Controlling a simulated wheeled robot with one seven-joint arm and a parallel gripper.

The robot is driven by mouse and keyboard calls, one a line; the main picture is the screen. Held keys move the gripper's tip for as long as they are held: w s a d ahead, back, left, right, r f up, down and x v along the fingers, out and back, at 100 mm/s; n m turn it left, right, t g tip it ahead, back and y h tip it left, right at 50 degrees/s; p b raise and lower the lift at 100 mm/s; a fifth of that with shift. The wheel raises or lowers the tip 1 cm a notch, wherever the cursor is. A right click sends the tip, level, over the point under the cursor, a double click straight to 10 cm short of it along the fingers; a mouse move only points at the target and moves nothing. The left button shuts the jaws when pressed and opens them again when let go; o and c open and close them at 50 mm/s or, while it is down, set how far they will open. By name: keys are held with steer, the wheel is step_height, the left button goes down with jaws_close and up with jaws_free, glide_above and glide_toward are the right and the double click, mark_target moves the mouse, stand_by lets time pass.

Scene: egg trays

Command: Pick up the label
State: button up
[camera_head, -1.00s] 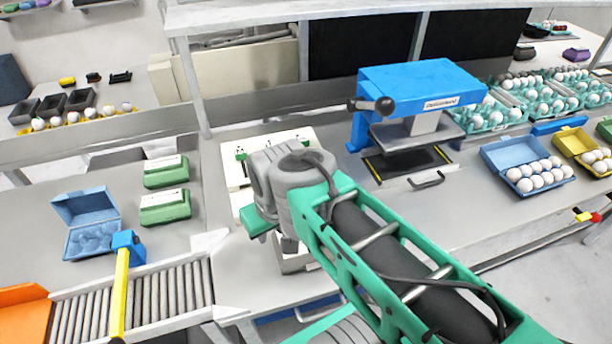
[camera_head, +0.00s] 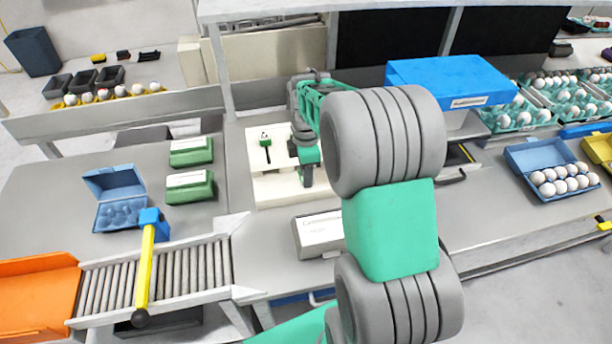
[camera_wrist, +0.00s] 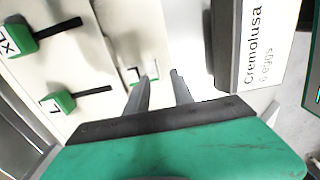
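A white label printed "Cremolusa" (camera_head: 322,228) lies on top of a grey block (camera_head: 302,246) at the front of the bench. It also shows at the upper right of the wrist view (camera_wrist: 257,45), on its grey holder. My gripper (camera_head: 306,178) hangs over the white board behind that block. In the wrist view my gripper's fingers (camera_wrist: 161,75) are apart with nothing clearly between them. Beyond them is a small label-like piece (camera_wrist: 143,73) with a green and black edge on the white board. Green pieces marked with letters (camera_wrist: 58,103) stand to the left.
The white board (camera_head: 262,192) carries a green piece with a dark handle (camera_head: 265,147). A blue press (camera_head: 450,78) stands right of the arm. Green cartons (camera_head: 190,187), an open blue carton (camera_head: 116,190) and a roller conveyor (camera_head: 185,275) are left.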

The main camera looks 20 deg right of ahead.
steer(key=shift+f, duration=0.85)
jaws_close()
